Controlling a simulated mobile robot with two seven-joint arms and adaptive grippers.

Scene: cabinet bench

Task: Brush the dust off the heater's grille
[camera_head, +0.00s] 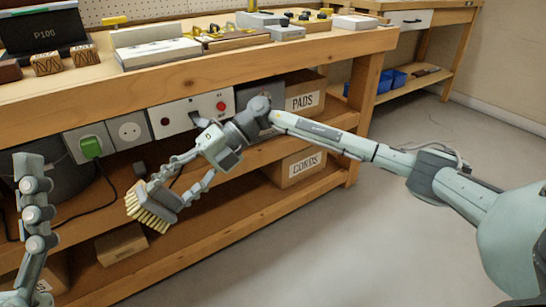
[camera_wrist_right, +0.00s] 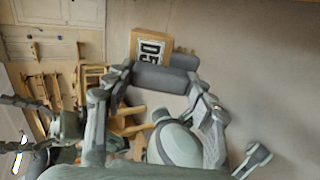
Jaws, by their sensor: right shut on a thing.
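My right gripper (camera_head: 168,188) is shut on a brush (camera_head: 150,207) with a grey back and pale yellow bristles. It holds the brush in front of the bench's lower shelf, bristles pointing down and left. In the right wrist view, the fingers (camera_wrist_right: 155,85) close on the ends of the grey brush back (camera_wrist_right: 163,79).
A wooden bench (camera_head: 230,70) carries tools and boxes. Its front has sockets, a green plug (camera_head: 91,147) with a dark cable, and a red-button panel (camera_head: 197,110). Cardboard boxes (camera_head: 122,243) and labelled boxes (camera_head: 304,165) sit on its shelves. The floor at right is clear.

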